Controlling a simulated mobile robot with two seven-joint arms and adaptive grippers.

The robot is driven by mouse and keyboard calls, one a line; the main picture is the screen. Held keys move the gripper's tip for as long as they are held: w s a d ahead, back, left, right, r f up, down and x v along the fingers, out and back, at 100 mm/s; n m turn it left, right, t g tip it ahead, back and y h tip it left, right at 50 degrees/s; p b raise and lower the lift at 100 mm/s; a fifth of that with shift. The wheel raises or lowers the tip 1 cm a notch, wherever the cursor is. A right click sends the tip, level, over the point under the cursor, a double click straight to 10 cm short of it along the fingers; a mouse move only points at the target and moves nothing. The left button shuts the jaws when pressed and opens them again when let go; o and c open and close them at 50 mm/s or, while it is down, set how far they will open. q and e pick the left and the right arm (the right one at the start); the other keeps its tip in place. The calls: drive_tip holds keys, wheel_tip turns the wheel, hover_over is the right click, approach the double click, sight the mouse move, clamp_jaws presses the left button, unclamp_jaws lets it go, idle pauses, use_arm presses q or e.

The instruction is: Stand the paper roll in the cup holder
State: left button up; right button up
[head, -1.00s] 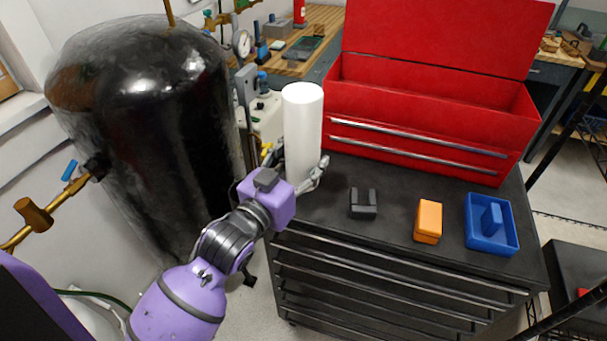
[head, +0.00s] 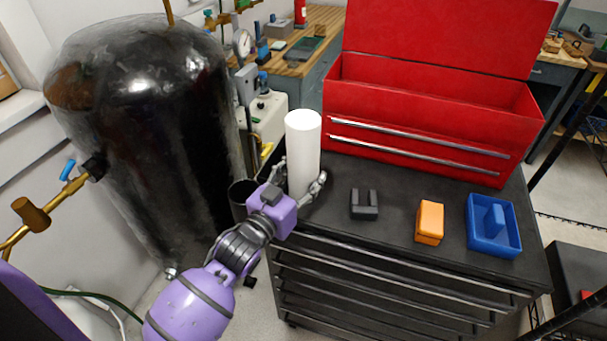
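The white paper roll (head: 303,148) stands upright near the left edge of the black cart top, in front of the red toolbox. My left gripper (head: 302,181) has its fingers around the lower part of the roll, one on each side, and appears shut on it. The roll's bottom end is partly hidden by the gripper, so I cannot tell whether it touches the cart top. A dark, open-topped cup (head: 239,207), which looks like the cup holder, is at the cart's left side, left of my gripper and partly hidden by it. My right gripper is out of view.
The cart top (head: 390,235) bears a dark grey notched block (head: 364,211), an orange block (head: 429,222) and a blue tray (head: 507,243). The red toolbox (head: 425,120) stands open behind them. A large black tank (head: 150,140) is close on the left.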

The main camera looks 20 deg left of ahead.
use_arm(q)
drive_tip(key=o, duration=1.2)
drive_tip(key=shift+f, duration=0.15)
drive_tip(key=shift+c, duration=0.2)
drive_tip(key=shift+o, duration=0.6)
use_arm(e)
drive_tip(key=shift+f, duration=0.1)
use_arm(q)
drive_tip(key=shift+r, duration=0.25)
drive_tip(key=b+v, duration=0.1)
drive_tip(key=v, duration=1)
drive_tip(key=s+f+n+g+y, duration=0.1)
drive_tip(key=s+f+g, duration=0.3)
drive_tip(key=s+f, duration=0.9)
drive_tip(key=s+a+f+n+g+y, duration=0.1)
drive_tip(key=s+f+g+y, duration=0.2)
drive_tip(key=s+f, duration=1)
wheel_tip(320, 180, down, 5)
drive_tip(key=shift+a+r+g, duration=0.1)
drive_tip(key=shift+a+g, duration=0.15)
drive_tip(key=shift+g, duration=0.95)
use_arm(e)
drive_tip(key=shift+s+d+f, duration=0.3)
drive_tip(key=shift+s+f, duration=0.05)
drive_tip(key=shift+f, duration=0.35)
